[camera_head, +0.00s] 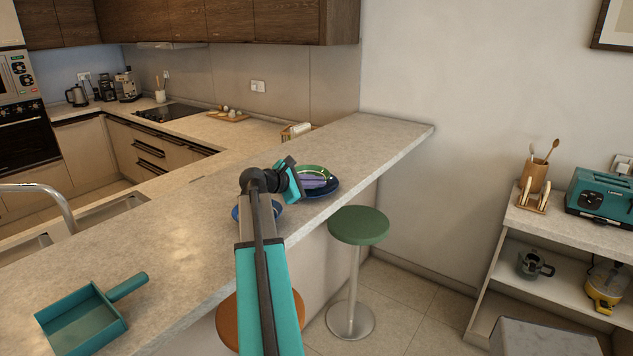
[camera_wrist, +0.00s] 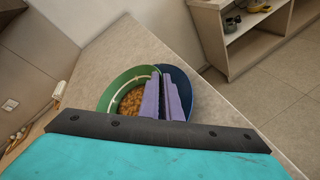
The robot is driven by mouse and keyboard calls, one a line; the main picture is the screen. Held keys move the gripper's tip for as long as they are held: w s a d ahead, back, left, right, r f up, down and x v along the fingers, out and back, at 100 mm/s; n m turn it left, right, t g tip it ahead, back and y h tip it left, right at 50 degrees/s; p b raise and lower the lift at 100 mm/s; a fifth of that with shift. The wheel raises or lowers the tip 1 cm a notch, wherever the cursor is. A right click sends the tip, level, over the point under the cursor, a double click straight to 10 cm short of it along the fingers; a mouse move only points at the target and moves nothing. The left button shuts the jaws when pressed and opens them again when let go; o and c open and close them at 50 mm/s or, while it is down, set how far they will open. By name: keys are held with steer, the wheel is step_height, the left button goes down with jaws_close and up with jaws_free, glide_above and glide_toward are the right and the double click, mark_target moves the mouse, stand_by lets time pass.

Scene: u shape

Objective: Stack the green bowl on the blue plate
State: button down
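The green bowl (camera_head: 313,169), with a brown inside, also shows in the wrist view (camera_wrist: 112,93). The dark blue plate (camera_head: 330,189) is on the far part of the counter, and its right side shows in the wrist view (camera_wrist: 207,98). The bowl overlaps the plate's left part; I cannot tell whether they touch. My gripper (camera_wrist: 165,97) has two purple fingers close together at the bowl's right rim, one on the inner side and one on the outer. They look shut on the rim, though they hide the contact. The fingers also show in the head view (camera_head: 313,182).
A blue dish (camera_head: 268,213) is partly behind my arm. A teal dustpan-like tray (camera_head: 82,322) lies at the counter's near left. A green stool (camera_head: 358,225) stands beside the counter's right edge. The far counter end (camera_head: 385,135) is clear.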

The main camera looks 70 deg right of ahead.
steer(key=shift+f, duration=0.15)
steer(key=c, duration=1.9)
jaws_free()
steer(key=shift+c, duration=0.2)
steer(key=shift+a, duration=0.15)
steer(key=b+v, duration=0.2)
steer(key=v, duration=1)
steer(key=shift+b, duration=0.4)
